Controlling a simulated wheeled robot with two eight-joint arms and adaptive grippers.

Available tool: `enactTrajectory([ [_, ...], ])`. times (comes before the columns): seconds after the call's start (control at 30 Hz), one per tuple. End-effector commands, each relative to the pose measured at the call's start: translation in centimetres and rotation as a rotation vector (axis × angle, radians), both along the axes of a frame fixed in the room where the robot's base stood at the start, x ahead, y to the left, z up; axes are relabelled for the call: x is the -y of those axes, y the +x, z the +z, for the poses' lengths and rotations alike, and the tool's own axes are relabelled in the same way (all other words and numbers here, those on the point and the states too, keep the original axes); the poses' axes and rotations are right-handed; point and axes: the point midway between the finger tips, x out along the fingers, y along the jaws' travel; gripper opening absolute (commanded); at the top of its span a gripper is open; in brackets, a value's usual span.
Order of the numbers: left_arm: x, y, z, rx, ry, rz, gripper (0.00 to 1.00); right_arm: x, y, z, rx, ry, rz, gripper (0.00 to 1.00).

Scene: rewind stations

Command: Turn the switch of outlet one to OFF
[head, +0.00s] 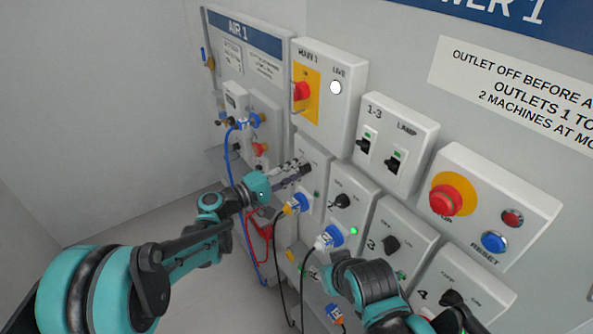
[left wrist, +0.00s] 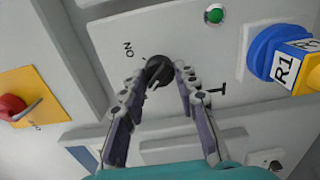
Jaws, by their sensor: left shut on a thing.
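The outlet one box (head: 316,160) is the grey panel left of outlet two, mostly behind my left gripper in the head view. Its black rotary switch (left wrist: 158,72) shows in the left wrist view, with "ON" printed beside it and a "1" below right. My left gripper (head: 305,167) reaches it, and in the left wrist view its two fingers (left wrist: 160,80) close around the knob from both sides. The green lamp (left wrist: 214,15) of this box is at the top. A blue plug marked R1 (left wrist: 285,60) sits at the right. The knob's exact pointing is hard to tell.
Outlet two's switch (head: 342,201) and outlet three's switch (head: 391,244) are close on the right. The main switch box (head: 330,95) is above. Hanging cables (head: 279,265) run below.

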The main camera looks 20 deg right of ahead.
Motion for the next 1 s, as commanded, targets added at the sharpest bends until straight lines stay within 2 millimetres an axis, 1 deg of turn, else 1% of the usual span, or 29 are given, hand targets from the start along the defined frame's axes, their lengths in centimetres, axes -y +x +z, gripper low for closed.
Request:
enactTrajectory([
  [0.37,0.0,0.0,0.0,-0.004,-0.001,0.001,0.01,0.0,0.0,0.0,0.000,0.000,0.000,0.40],
  [0.4,0.0,0.0,0.0,-0.004,-0.001,0.001,0.35,0.0,0.0,0.0,0.000,0.000,0.000,0.40],
  [0.47,0.0,0.0,0.0,-0.004,-0.001,0.001,0.51,0.0,0.0,0.0,0.000,0.000,0.000,0.40],
  [0.73,0.0,0.0,0.0,-0.003,-0.001,0.000,0.51,0.0,0.0,0.0,0.000,0.000,0.000,0.40],
  [0.83,-0.4,-0.1,0.0,-0.003,-0.001,0.001,0.51,0.0,0.0,0.0,0.000,0.000,0.000,0.40],
  [0.93,-1.6,-0.4,0.0,-0.003,-0.001,0.004,0.51,0.0,0.0,0.0,0.000,0.000,0.000,0.40],
  [1.0,-2.8,-0.9,0.0,-0.003,-0.001,0.003,0.51,0.0,0.0,0.0,0.000,0.000,0.000,0.40],
])
